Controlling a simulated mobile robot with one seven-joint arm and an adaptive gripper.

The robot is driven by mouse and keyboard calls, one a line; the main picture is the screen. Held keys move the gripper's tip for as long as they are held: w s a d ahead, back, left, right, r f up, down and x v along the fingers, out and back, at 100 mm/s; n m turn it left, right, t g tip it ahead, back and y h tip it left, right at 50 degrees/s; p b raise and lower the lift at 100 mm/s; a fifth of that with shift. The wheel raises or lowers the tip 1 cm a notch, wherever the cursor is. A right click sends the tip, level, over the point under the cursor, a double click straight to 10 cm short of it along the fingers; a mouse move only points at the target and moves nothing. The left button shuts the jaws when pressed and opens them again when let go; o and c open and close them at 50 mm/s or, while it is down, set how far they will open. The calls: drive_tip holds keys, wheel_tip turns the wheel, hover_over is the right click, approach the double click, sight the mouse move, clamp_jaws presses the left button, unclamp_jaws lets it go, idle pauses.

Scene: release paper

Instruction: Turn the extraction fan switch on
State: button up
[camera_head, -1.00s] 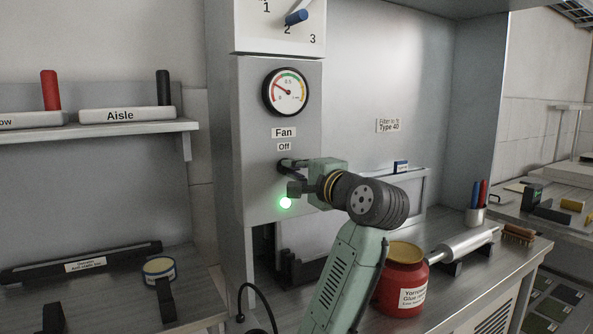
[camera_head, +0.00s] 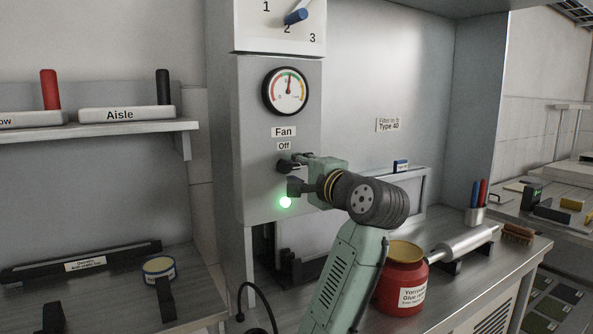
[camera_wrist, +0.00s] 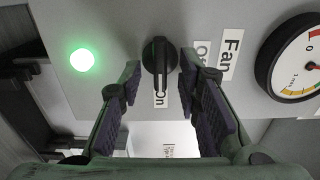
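The fan switch is a black rotary knob (camera_wrist: 160,56) on a grey panel. In the wrist view its bar lies in line with the "On" label (camera_wrist: 159,98), away from the "Off" label (camera_wrist: 201,53). My gripper (camera_head: 291,177) is at the panel below the "Fan" label (camera_head: 284,132). Its two fingers stand open on either side of the knob, with gaps between them and it. A green lamp (camera_head: 285,202) glows beside the switch. The round gauge (camera_head: 287,90) above has its needle pointing nearly straight up. In the head view my fingers partly hide the switch.
A red glue pot (camera_head: 402,280) stands on the bench beside my arm. A metal roller (camera_head: 467,244) and a pen cup (camera_head: 474,216) are farther right. Above the gauge is another dial with a blue lever (camera_head: 297,17). A shelf (camera_head: 100,130) is at left.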

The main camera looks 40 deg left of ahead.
drive_tip(key=v, duration=1.2)
